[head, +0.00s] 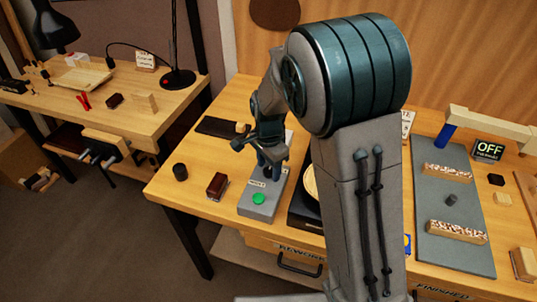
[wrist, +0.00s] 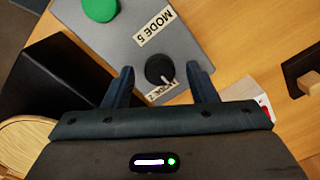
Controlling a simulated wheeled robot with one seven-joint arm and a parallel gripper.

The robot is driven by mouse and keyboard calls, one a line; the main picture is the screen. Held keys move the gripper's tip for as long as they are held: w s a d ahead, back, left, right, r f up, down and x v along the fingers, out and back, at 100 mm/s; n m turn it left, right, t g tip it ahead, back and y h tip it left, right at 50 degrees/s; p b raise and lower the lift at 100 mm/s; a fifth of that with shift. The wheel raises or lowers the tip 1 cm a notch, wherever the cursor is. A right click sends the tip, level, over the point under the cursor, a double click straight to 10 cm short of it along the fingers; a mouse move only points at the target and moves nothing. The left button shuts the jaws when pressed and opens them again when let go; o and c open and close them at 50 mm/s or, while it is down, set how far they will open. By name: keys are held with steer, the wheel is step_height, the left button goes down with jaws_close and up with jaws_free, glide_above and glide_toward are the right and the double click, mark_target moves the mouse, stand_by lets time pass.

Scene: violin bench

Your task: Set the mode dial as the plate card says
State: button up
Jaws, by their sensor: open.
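A grey control box (head: 258,207) with a green button (head: 259,199) stands on the bench. In the wrist view the box face (wrist: 195,45) shows the green button (wrist: 100,8), a "MODE 5" label (wrist: 153,27) and a black mode dial (wrist: 159,69) with a white pointer. The pointer is turned toward a second mode label (wrist: 160,92) near my gripper; its number is partly hidden. My gripper (wrist: 160,70) is open, one finger on each side of the dial; contact is unclear. In the head view my gripper (head: 268,165) is over the box. I cannot identify the plate card.
A dark red block (head: 217,186) and a black cylinder (head: 180,171) stand left of the box. A white card (head: 407,123) is partly hidden behind my arm.

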mark_target(268, 170)
step_height(268, 170, up, 14)
steer(key=shift+f, duration=0.25)
stand_by(0.4)
steer(key=s+d+n+t, duration=0.1)
steer(key=s+d+n, duration=0.4)
steer(key=s, duration=0.4)
steer(key=s+d+n+t, duration=0.2)
steer(key=s+d+n, duration=0.4)
steer(key=s+d, duration=0.2)
steer(key=shift+s+d+f, duration=0.15)
steer(key=shift+s+f, duration=0.15)
steer(key=shift+s, duration=0.75)
